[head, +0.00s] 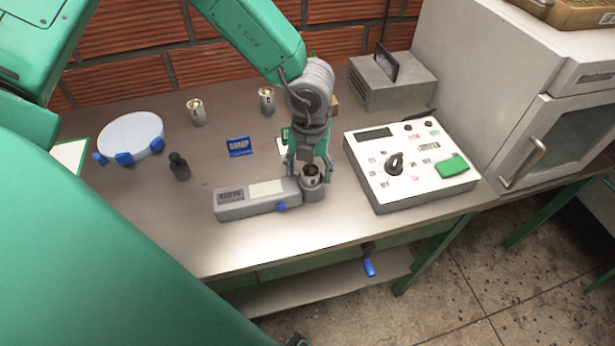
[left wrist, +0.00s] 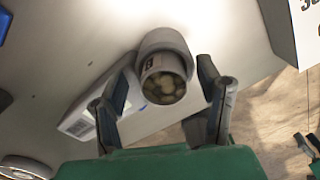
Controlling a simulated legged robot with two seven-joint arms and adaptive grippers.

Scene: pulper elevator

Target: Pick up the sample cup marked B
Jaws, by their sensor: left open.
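A small metal cup of pale beans (head: 312,171) stands at the round right end of a grey meter (head: 232,207). In the left wrist view the cup (left wrist: 163,83) shows a dark mark that looks like a B, partly hidden. My left gripper (head: 309,168) points down over this cup. Its fingers are open, one on each side of the cup, and it also shows in the left wrist view (left wrist: 163,70). I cannot tell whether either finger touches it. Two similar cups stand farther back, one at the left (head: 197,112) and one nearer the arm (head: 267,101).
A white control box (head: 405,185) stands right of the meter. A blue sign (head: 239,147), a dark stamp-like object (head: 179,167) and a round white scale-like dish (head: 131,134) are to the left. A grey box (head: 392,85) stands behind. The bench's front strip is clear.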

